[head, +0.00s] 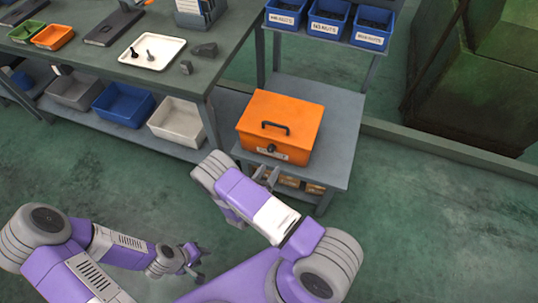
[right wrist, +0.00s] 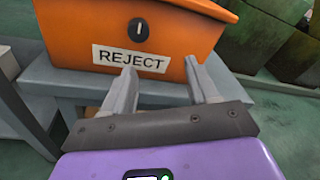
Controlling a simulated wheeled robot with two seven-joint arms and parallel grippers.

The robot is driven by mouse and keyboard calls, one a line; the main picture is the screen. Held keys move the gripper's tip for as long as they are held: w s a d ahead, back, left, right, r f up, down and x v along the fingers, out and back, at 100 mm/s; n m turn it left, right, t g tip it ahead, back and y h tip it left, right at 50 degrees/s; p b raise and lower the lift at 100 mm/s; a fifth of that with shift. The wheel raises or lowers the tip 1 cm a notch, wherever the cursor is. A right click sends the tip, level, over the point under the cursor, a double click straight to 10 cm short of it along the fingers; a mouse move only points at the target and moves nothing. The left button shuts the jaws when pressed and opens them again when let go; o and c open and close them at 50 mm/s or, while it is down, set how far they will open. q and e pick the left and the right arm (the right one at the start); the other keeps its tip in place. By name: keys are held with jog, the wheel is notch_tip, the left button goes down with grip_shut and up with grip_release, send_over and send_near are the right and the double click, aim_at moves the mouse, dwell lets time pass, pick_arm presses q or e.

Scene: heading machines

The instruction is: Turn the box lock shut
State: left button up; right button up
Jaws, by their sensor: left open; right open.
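The orange box (head: 290,118) sits on a grey stand, with its lid down and a black handle (head: 275,127) on top. Its lock (head: 271,148) is a dark round knob on the front face. In the right wrist view the lock (right wrist: 138,31) shows a light, roughly upright slot above a white REJECT label (right wrist: 128,58). My right gripper (head: 266,176) is open and empty in front of the box. In the wrist view its fingertips (right wrist: 159,68) are below the lock, apart from it. My left gripper (head: 195,262) is open and empty, low at the left, away from the box.
The grey stand (head: 338,125) has bare room right of the box. Blue labelled bins (head: 328,18) are on a shelf behind. A workbench (head: 215,58) at the left holds a white tray (head: 152,51). A green machine (head: 475,75) stands at the right.

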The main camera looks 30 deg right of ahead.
aim_at(270, 151)
jog(key=w+d, duration=0.1)
jog(key=w, duration=0.1)
jog(key=w+d+n+t+b, duration=0.1)
jog(key=w+d, duration=0.1)
jog(key=w+d+r+t+b, duration=0.1)
jog(key=w, duration=0.1)
jog(key=shift+w+d+n, duration=0.2)
jog(key=shift+w+n, duration=0.1)
jog(key=shift+w, duration=0.1)
jog(key=c, duration=1)
jog(key=shift+c, duration=0.2)
